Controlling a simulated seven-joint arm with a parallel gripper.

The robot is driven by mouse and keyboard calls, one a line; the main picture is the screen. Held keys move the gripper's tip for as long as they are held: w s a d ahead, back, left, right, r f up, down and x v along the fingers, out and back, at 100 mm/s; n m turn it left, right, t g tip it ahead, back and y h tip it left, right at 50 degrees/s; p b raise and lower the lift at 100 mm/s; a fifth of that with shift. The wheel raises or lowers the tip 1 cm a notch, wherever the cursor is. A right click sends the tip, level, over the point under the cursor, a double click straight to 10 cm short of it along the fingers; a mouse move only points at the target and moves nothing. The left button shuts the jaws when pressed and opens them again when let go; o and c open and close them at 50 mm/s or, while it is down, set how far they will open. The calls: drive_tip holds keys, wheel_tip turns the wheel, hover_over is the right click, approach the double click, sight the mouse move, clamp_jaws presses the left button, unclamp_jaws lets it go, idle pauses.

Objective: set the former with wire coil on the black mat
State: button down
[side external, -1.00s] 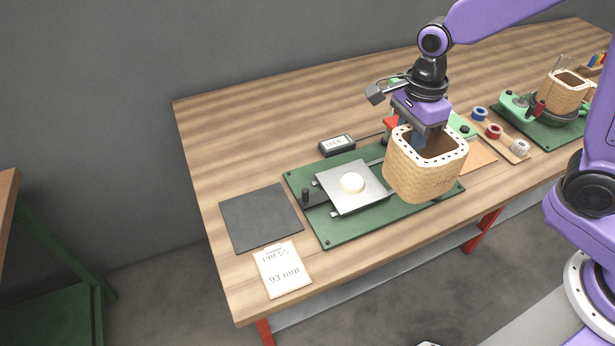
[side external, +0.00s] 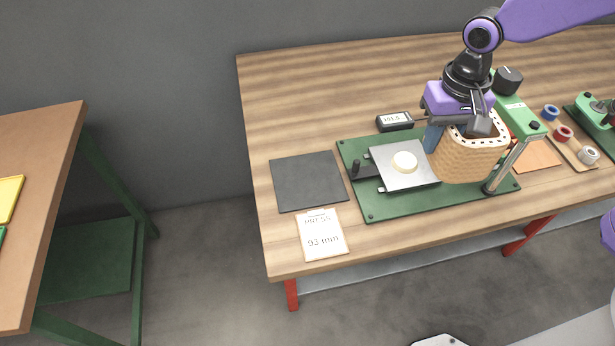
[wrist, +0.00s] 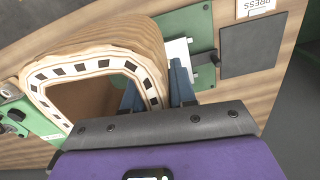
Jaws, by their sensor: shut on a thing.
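The former with wire coil (side external: 465,162) is a tan, woven-looking hollow box with a pale rim dotted with dark marks. My gripper (side external: 437,135) is shut on one wall of it, with one finger inside the opening and one outside. The wrist view shows my gripper (wrist: 157,92) holding the wall of the former (wrist: 150,40). The former is upright or nearly so, over the right part of the green press base; whether it touches anything below is hard to tell. The black mat (side external: 308,181) lies flat and empty at the table's left; it also shows in the wrist view (wrist: 248,47).
The green press base (side external: 400,207) carries a metal plate (side external: 390,178) with a cream disc, and a post and green arm (side external: 517,117) close to the former. A small display (side external: 395,121) stands behind. A card reading "93 mm" (side external: 322,236) lies before the mat. Wire spools (side external: 563,133) are at right.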

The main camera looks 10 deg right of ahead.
drive_tip(key=a+n, duration=0.3)
drive_tip(key=n, duration=2.1)
approach(319, 192)
drive_tip(key=shift+s+d+f, duration=0.2)
drive_tip(key=shift+w+a+f, duration=0.15)
drive_tip(key=shift+f, duration=1.7)
drive_tip(key=shift+f, duration=0.15)
drive_tip(key=c, duration=0.9)
unclamp_jaws()
